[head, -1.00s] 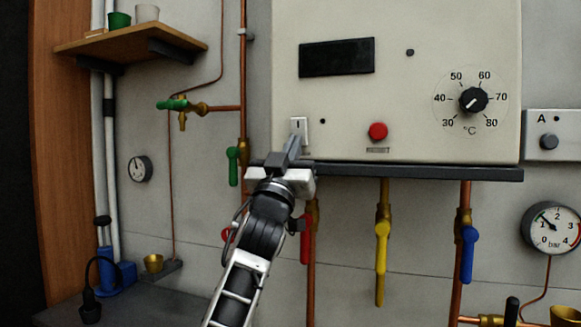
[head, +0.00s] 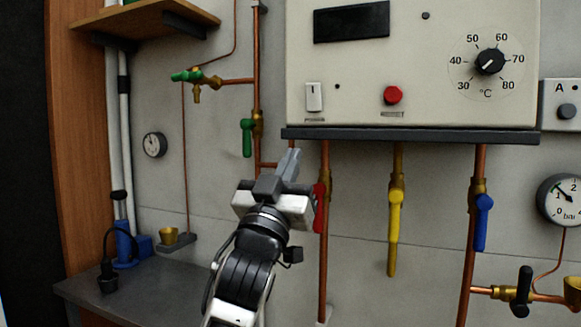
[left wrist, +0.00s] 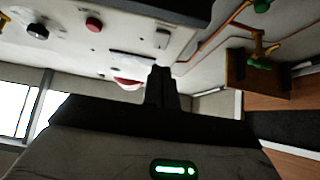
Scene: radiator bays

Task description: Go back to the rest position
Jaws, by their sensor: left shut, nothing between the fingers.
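My left gripper (head: 288,163) is shut and empty in the head view, below the front ledge of the white control panel (head: 440,105) and apart from it. Its closed fingers also show in the left wrist view (left wrist: 161,88). The panel carries a white rocker switch (head: 314,97), a red reset button (head: 393,95), a temperature dial (head: 490,62) and a dark display (head: 351,22). The switch and button also show in the left wrist view. My right gripper is in neither view.
Copper pipes with red (head: 319,207), yellow (head: 393,232) and blue (head: 482,222) valve handles run below the panel, the red one close beside my gripper. A pressure gauge (head: 560,199) is at right. A wooden shelf (head: 150,20) is upper left, a grey bench (head: 150,290) lower left.

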